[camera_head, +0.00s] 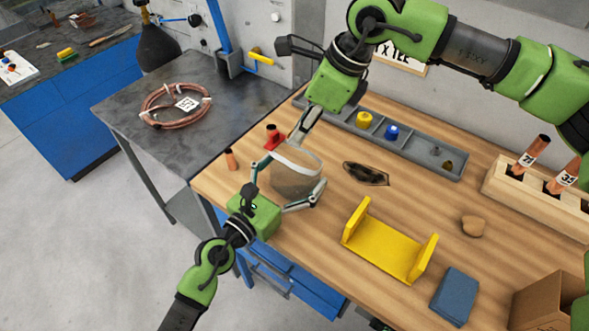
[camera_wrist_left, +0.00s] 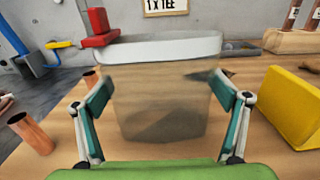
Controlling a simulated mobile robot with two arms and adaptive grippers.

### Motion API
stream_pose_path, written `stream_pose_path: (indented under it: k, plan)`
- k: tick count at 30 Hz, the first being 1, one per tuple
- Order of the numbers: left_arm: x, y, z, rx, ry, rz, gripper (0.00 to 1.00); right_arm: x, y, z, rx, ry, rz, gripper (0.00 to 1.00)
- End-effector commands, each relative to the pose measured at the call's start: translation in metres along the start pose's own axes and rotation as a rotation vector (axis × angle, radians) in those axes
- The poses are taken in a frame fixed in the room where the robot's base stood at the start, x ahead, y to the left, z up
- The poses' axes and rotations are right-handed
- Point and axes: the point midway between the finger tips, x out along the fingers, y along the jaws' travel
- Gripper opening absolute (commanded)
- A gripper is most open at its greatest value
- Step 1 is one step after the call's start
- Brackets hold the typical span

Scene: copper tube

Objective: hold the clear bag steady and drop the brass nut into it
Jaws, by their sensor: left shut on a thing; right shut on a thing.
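The clear bag (camera_head: 297,182) stands upright on the wooden bench with a pale band around its open top. It also fills the middle of the left wrist view (camera_wrist_left: 160,95). My left gripper (camera_head: 291,185) is shut on the bag, one finger on each side. My right gripper (camera_head: 301,140) points down just above the bag's mouth with its fingers closed together. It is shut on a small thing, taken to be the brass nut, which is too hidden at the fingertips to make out.
A grey tray (camera_head: 405,153) with a yellow and a blue piece lies behind. A yellow stand (camera_head: 383,250), a blue block (camera_head: 454,295) and a dark patterned pouch (camera_head: 366,174) lie to the right. A red piece (camera_head: 273,138) and a copper tube end (camera_head: 231,159) stand near the bag.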

Motion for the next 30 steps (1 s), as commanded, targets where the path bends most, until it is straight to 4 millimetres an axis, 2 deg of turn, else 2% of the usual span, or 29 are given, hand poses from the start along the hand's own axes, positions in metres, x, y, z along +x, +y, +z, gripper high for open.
stream_pose_path:
  k: [6, 14, 15, 17, 26, 30]
  plan:
    - [0.0000, 0.0000, 0.0000, 0.000, 0.000, 0.000, 0.68, 0.0096, 0.0004, -0.0039, 0.000, -0.001, 0.001, 0.00]
    - [0.0000, 0.0000, 0.0000, 0.000, 0.000, 0.000, 0.68, 0.0102, 0.0001, -0.0042, 0.000, -0.001, 0.000, 0.00]
    - [0.0000, 0.0000, 0.0000, 0.000, 0.000, 0.000, 0.68, 0.0101, 0.0001, -0.0042, 0.000, -0.001, 0.000, 0.25]
    - [0.0000, 0.0000, 0.0000, 0.000, 0.000, 0.000, 0.68, 0.0101, 0.0001, -0.0042, 0.000, -0.001, 0.000, 0.36]
    - [0.0000, 0.0000, 0.0000, 0.000, 0.000, 0.000, 0.68, 0.0099, 0.0001, -0.0042, 0.000, 0.000, 0.000, 0.36]
    - [0.0000, 0.0000, 0.0001, 0.000, 0.000, 0.000, 0.68, 0.0017, -0.0006, -0.0038, 0.001, -0.001, -0.002, 0.36]
